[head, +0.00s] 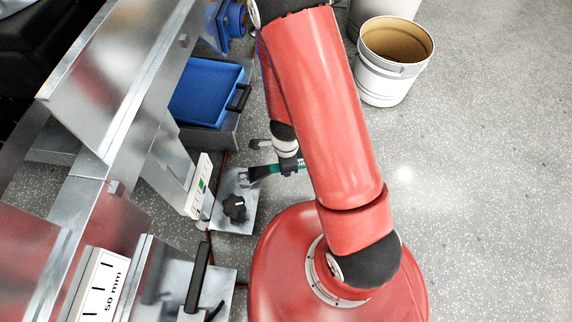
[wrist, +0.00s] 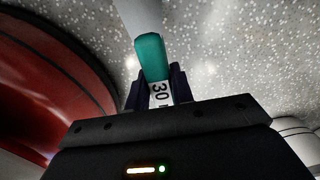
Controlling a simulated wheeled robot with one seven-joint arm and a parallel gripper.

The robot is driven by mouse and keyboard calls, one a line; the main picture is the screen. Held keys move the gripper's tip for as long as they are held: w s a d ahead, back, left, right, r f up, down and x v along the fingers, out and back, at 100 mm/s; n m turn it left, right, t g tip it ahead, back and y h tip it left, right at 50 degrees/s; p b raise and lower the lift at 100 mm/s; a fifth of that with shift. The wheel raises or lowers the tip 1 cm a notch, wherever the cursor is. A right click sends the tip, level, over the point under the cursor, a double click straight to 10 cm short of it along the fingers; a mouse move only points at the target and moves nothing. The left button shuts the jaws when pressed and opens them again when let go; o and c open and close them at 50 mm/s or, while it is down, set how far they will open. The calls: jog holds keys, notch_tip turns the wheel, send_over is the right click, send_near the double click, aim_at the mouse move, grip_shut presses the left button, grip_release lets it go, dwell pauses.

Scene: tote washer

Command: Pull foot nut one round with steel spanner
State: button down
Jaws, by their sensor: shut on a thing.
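The spanner has a teal handle (wrist: 152,58) with a label reading 30 near my jaws in the wrist view. My gripper (wrist: 158,92) is shut on this handle. In the head view the teal handle (head: 300,163) shows beside my gripper (head: 287,166), low beside the machine's foot plate (head: 228,222). The spanner's steel end appears to reach left over that plate, but it is too small to tell whether it sits on the nut. The foot nut itself cannot be made out. A black knob (head: 234,207) stands on the same plate.
A scale plate with a green mark (head: 202,185) stands beside the foot. A black lever (head: 198,278) and a 50 mm scale (head: 103,285) are nearer. A blue tote (head: 205,92) lies behind. A white bucket (head: 388,80) stands at the back; floor to the right is clear.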

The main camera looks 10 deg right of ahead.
jog(key=shift+r+p, duration=2.45)
jog(key=shift+r, duration=0.45)
